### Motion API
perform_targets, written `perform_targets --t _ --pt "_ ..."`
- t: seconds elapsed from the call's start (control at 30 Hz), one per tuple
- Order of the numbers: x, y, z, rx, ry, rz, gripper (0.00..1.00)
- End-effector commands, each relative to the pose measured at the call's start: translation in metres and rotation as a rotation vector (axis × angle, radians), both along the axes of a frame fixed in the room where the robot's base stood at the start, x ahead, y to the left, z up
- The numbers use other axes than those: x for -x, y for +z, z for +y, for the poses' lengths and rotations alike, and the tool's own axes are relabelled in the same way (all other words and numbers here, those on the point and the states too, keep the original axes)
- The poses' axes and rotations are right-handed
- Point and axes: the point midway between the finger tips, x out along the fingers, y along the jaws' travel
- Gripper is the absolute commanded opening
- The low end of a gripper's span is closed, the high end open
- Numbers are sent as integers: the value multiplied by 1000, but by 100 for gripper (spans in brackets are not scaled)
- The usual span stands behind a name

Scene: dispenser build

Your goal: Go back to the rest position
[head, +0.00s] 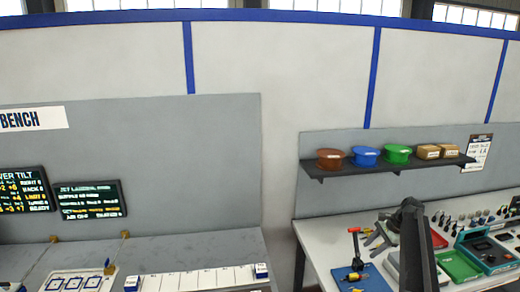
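I cannot make out my gripper in the head view. A dark, upright, tapering shape (416,250) rises from the bottom edge at the lower right, in front of the right bench. I cannot tell whether it is part of my arm or a thing on the bench. No fingertips and no held object show.
A grey bench (190,244) at left carries a white segmented strip (190,280) and a tray with blue-marked squares (80,282). Two dark screens (90,199) hang above. The white right bench (318,238) is crowded with tools; a shelf (395,167) above holds bowls and boxes.

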Motion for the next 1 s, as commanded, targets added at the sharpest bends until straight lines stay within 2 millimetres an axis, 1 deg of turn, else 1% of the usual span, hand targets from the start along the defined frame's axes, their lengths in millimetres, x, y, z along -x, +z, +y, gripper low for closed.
perform_targets --t 0.03,0.17,0.27,0.3,0.37,0.4,0.47,0.5,0.57,0.67,0.7,0.77,0.8,0.87,0.9,0.97,1.0 --pt "-4 -6 12 0 15 -1 40" --pt "-12 -13 34 0 43 0 40" --pt "-15 -20 56 0 70 0 40" --pt "-16 -23 67 0 82 0 40" --pt "-14 -27 85 1 101 0 40" --pt "-12 -31 98 3 116 2 40" --pt "-7 -38 119 8 139 4 40" --pt "-2 -43 134 15 157 6 40" --pt "8 -51 157 28 186 10 40" --pt "33 -67 199 61 256 10 40" --pt "47 -75 219 80 297 6 40" --pt "75 -89 249 118 378 -3 40" --pt "98 -99 268 150 446 -12 40" --pt "135 -113 292 202 560 -30 40" --pt "159 -120 303 240 641 -45 40" --pt "192 -129 313 293 760 -67 40" --pt "213 -132 316 328 837 -79 40"
